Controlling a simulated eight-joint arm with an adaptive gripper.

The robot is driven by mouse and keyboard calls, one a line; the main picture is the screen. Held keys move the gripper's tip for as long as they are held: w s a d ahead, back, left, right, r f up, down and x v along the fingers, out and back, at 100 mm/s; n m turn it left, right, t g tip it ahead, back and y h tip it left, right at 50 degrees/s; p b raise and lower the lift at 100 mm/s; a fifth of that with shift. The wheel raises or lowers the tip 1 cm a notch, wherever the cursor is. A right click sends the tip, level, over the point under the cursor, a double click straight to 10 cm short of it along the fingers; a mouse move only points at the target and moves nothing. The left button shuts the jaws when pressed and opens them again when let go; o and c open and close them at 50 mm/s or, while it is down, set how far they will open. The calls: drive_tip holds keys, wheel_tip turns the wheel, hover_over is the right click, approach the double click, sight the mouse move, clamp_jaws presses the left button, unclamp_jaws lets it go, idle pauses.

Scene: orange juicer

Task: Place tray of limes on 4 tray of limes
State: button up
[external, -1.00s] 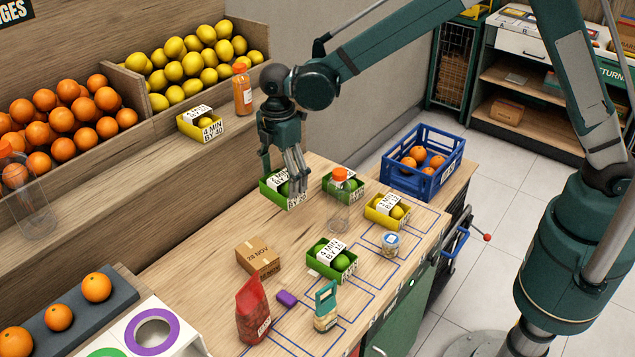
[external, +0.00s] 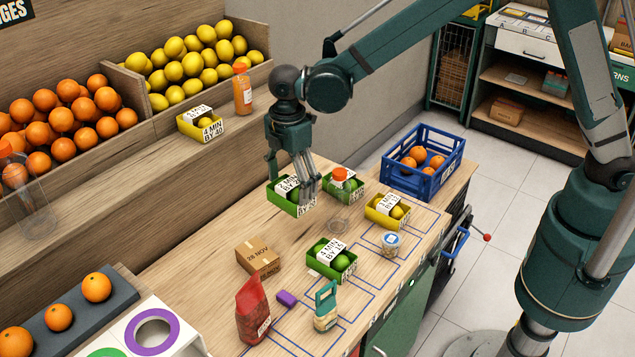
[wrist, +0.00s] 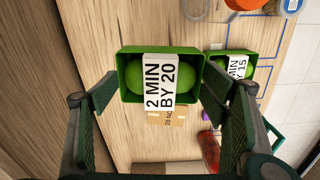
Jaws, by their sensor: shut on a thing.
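My gripper (external: 303,188) is shut on a green tray of limes (external: 284,200), with a finger at each side of it. In the wrist view the held tray (wrist: 133,97) carries a white "2 MIN BY 20" label over its limes. Whether it clears the table is hard to tell. A second green lime tray (external: 351,191) stands just right of it, partly behind an orange-capped clear bottle (external: 339,174). A third green lime tray (external: 343,265), labelled "4 MIN BY 15", sits nearer the front; a green tray (wrist: 240,66) ending "BY 15" shows right in the wrist view.
A yellow tray (external: 376,217) and a small tub (external: 390,244) stand at right, before a blue orange crate (external: 415,184). A cardboard box (external: 257,259), red bag (external: 252,312), purple block (external: 287,299) and small package (external: 325,309) are nearer the front.

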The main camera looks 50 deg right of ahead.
drive_tip(key=s+a+r+p, duration=0.2)
drive_tip(key=s, duration=0.6)
drive_tip(key=s+a+r+n+p, duration=0.1)
drive_tip(key=s+r+p, duration=0.2)
drive_tip(key=s, duration=0.5)
drive_tip(key=shift+s+a+r, duration=0.2)
drive_tip(key=shift+s+a, duration=0.2)
drive_tip(key=shift+f, duration=0.1)
hover_over(332, 250)
drive_tip(key=shift+f+p, duration=0.3)
drive_tip(key=shift+f, duration=2.5)
drive_tip(key=shift+f, duration=0.15)
drive_tip(key=shift+f, duration=1.95)
drive_tip(key=shift+f, duration=0.15)
drive_tip(key=o, duration=1)
